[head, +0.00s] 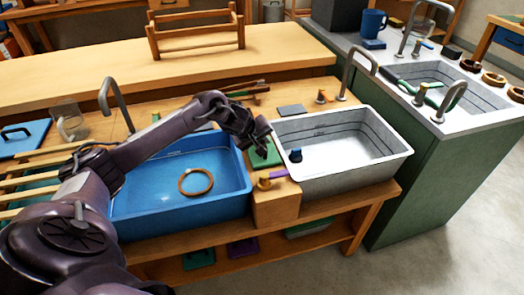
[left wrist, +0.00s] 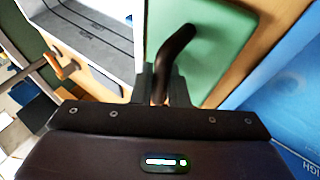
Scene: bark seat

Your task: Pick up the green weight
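The green weight is a flat green slab with a dark curved handle. In the head view the green weight (head: 264,155) lies on the wooden bench between the blue basin and the grey basin, partly hidden by my left gripper (head: 252,135). In the left wrist view the green slab (left wrist: 226,50) fills the upper middle, and its dark handle (left wrist: 178,45) runs down between the fingers of my left gripper (left wrist: 162,85). The fingers are close together around the handle. Whether the slab touches the bench is unclear. My right gripper is not in view.
The blue basin (head: 235,203) holds a brown ring (head: 196,182). The grey basin (head: 345,187) stands right of the weight. A wooden block (head: 275,207) is in front, and a faucet (head: 356,60) rises behind. A blue slab (head: 25,140) with a handle lies at the left.

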